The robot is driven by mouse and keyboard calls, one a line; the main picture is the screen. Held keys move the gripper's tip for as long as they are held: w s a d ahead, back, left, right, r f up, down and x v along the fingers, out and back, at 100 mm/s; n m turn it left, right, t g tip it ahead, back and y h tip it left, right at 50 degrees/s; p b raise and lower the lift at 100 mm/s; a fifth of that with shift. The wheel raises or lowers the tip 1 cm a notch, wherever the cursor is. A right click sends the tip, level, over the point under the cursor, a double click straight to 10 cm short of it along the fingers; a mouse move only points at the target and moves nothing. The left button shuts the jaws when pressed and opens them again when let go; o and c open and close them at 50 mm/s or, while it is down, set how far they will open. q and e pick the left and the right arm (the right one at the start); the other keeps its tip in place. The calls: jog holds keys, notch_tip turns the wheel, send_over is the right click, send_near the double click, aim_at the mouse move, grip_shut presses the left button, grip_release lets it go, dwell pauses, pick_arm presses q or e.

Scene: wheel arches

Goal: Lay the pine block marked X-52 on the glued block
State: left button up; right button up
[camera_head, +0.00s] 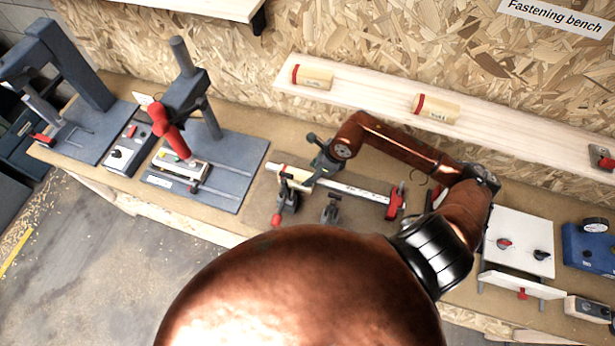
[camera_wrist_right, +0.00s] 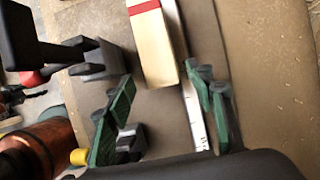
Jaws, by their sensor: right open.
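My right gripper (camera_head: 322,165) is open at the left end of the clamping fixture on the bench. A pine block (camera_head: 290,174) with a red band lies there, partly hidden by the gripper. In the right wrist view the pale block (camera_wrist_right: 158,50) extends up from between the open fingertips (camera_wrist_right: 160,82), with a gap on both sides. Two more red-banded pine blocks lie on the shelf, one at left (camera_head: 318,78) and one further right (camera_head: 440,109). Their markings are too small to read, so I cannot tell which is X-52 or which is glued. My left gripper is out of view.
A steel rule (camera_head: 352,190) runs along the fixture beside the block, with a red-handled clamp (camera_head: 397,203) at its right end. Toggle clamps (camera_head: 287,200) stand in front. A press with a red handle (camera_head: 190,115) is at left, a white-topped unit (camera_head: 518,240) at right.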

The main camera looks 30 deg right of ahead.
jog(key=v, duration=0.7)
jog(key=shift+b, duration=0.45)
jog(key=shift+a, duration=0.1)
